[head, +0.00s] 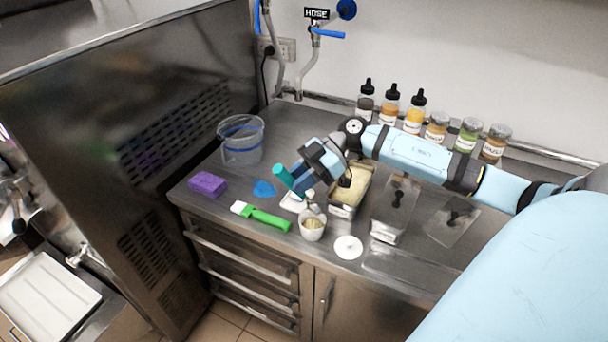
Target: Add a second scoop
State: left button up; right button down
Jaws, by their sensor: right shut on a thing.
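My right gripper (300,180) reaches in from the right and is shut on a scoop with a teal handle (283,175). The scoop's head appears to be just above the small white cup (312,234), but it is partly hidden and small. The cup stands near the counter's front edge with pale yellow ice cream (313,223) in it. A metal pan of pale yellow ice cream (357,188) is just right of the gripper, partly covered by my arm. My left gripper is not in view.
A green-handled spatula (262,216), purple sponge (207,184), blue cloth (264,188) and clear bucket (241,148) are on the left. A white disc (348,247) lies right of the cup. Lidded pans (390,215) stand farther right. Several bottles and jars (413,115) line the wall.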

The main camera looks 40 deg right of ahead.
jog(key=w+a+f+g+h+p, duration=0.1)
jog(key=a+f+g+h+p, duration=0.1)
jog(key=a+f+h+p, duration=0.2)
jog(key=a+f+h, duration=0.1)
jog(key=a+h, duration=0.2)
jog(key=h, duration=0.3)
jog(key=shift+w+a+f+h+p, duration=0.2)
jog(key=shift+w+a+h+p, duration=0.1)
jog(key=shift+h, duration=0.1)
dwell(0.5)
